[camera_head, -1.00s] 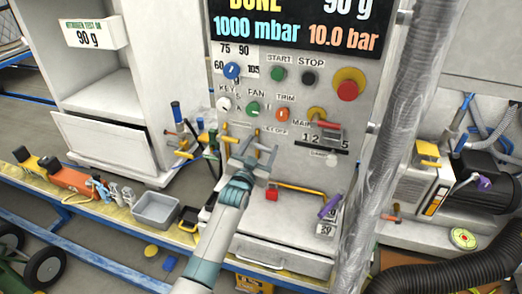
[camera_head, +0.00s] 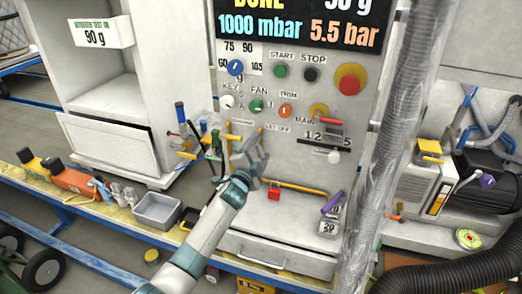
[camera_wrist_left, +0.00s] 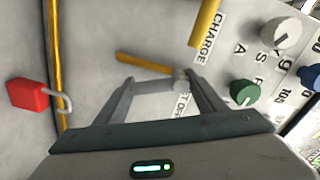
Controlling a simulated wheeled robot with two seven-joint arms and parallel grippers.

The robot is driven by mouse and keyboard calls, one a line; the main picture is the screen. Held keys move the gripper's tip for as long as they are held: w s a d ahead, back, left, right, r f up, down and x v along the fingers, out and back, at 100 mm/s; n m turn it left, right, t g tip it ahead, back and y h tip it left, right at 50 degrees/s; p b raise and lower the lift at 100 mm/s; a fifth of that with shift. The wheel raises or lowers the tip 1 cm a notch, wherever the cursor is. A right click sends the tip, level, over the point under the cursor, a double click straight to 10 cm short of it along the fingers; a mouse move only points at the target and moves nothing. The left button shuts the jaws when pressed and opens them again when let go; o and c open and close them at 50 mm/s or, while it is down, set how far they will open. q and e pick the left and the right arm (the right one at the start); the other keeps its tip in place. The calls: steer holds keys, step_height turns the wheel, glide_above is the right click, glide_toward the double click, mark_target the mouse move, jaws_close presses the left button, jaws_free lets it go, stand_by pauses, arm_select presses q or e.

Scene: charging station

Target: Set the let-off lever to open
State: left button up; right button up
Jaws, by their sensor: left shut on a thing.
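The let-off lever has a yellow handle (camera_wrist_left: 142,63) and a pale hub, seen in the left wrist view beside the LET OFF label (camera_wrist_left: 183,104). Its handle points left there, roughly down the panel. My left gripper (camera_wrist_left: 160,80) is shut on the lever near the hub. In the head view my left gripper (camera_head: 255,146) is at the panel and mostly hides the lever. The display (camera_head: 298,27) reads 5.5 bar. My right gripper is not in view.
The yellow charge lever (camera_wrist_left: 205,22) is close beside my left fingers. A red padlock (camera_wrist_left: 28,94) hangs at a yellow pipe below. Knobs (camera_wrist_left: 243,92) sit above on the panel. A wrapped vertical pipe (camera_head: 377,170) stands to the right.

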arm_select(q)
steer(key=m, duration=0.2)
steer(key=shift+w+a+f+m, duration=0.1)
steer(key=shift+a+f+m, duration=0.1)
steer(key=shift+a+m, duration=0.35)
steer(key=shift+m, duration=0.85)
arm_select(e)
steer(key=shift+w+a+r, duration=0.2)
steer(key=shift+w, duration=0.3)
arm_select(q)
steer(key=o, duration=1.5)
